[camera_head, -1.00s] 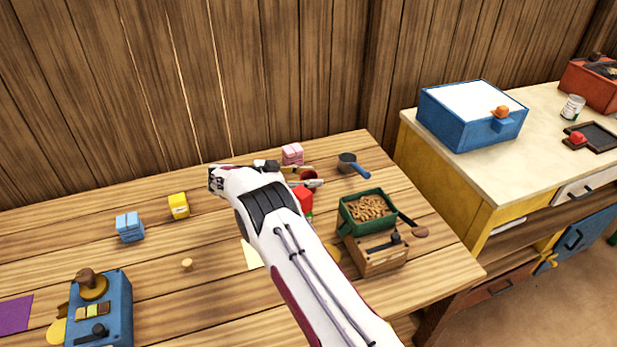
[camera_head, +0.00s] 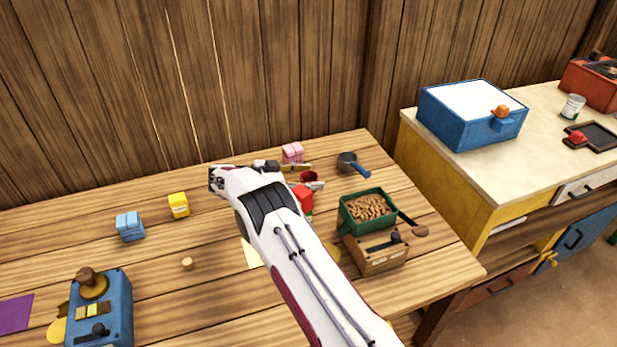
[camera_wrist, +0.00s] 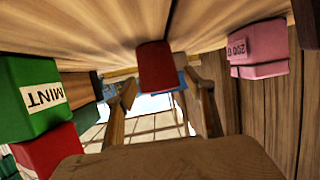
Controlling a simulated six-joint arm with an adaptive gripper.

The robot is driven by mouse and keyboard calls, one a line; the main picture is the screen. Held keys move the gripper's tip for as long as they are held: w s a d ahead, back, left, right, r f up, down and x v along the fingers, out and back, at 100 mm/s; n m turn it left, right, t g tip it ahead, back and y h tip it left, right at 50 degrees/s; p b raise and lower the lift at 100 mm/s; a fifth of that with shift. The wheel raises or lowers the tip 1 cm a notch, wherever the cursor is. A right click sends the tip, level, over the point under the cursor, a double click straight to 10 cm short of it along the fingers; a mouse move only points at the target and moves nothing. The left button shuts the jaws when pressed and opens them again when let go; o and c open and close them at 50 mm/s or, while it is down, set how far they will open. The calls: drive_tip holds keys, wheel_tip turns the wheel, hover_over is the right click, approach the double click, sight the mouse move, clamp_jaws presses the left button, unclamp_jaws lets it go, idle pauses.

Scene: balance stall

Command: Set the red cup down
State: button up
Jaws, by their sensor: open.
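The red cup (camera_head: 309,176) stands upright on the wooden table (camera_head: 215,290), its dark opening showing in the head view. In the upside-down wrist view the cup (camera_wrist: 156,66) rests against the tabletop at the top of the picture. My gripper (camera_wrist: 163,90) is open, with one finger on each side of the cup and a visible gap to each. In the head view my white arm hides most of the gripper.
A pink box (camera_head: 292,153) stands behind the cup, and a blue-handled pan (camera_head: 350,163) to its right. Nearer me a red box (camera_head: 302,197) sits on a green MINT box (camera_wrist: 32,98). A green bin (camera_head: 347,219) stands front right.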

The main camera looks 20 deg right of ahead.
drive_tip(key=shift+r, duration=0.15)
drive_tip(key=v, duration=1.2)
drive_tip(key=shift+r, duration=0.1)
idle(0.3)
